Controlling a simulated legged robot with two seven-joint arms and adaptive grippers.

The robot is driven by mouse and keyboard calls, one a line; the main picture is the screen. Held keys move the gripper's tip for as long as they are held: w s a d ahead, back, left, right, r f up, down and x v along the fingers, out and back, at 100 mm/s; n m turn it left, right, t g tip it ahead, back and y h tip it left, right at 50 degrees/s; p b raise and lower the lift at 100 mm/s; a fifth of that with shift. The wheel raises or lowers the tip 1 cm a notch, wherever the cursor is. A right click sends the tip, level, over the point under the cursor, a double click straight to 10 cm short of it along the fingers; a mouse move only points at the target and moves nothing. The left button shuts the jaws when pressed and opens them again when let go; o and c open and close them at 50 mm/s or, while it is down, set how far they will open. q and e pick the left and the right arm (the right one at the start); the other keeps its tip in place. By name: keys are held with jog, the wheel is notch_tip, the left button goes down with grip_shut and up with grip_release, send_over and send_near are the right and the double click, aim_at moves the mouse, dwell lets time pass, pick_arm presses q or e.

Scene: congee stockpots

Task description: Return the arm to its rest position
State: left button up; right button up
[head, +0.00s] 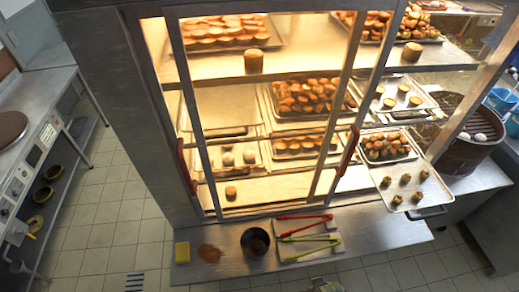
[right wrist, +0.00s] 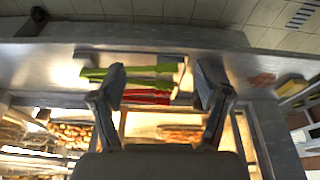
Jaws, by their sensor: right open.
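My right gripper (right wrist: 159,70) is open in the right wrist view, its two dark fingers spread wide with nothing between them that it grips. Beyond the fingers lie green-handled tongs (right wrist: 128,82) and red-handled tongs (right wrist: 146,97) on the steel counter. In the head view a small part of something greyish shows at the bottom edge below the tongs; I cannot tell for sure that it is my right gripper. My left gripper is not in view.
A lit glass cabinet (head: 253,115) with trays of buns stands behind the steel counter (head: 385,236). On the counter are a yellow sponge (head: 182,252), a brown stain (head: 209,253), a dark bowl (head: 255,242) and a pale tray (head: 309,251) with tongs. Tiled floor is clear at left.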

jog(key=s+f+g, duration=0.1)
jog(key=s+f, duration=0.1)
jog(key=f, duration=0.9)
jog(key=s+f, duration=0.2)
jog(key=f, duration=0.9)
jog(key=s+d+f+g, duration=0.1)
jog(key=s+d+f, duration=0.2)
jog(key=s+f, duration=1.2)
jog(key=shift+s+d+f+b, duration=0.2)
jog(key=shift+s+b, duration=0.2)
jog(key=shift+s, duration=0.4)
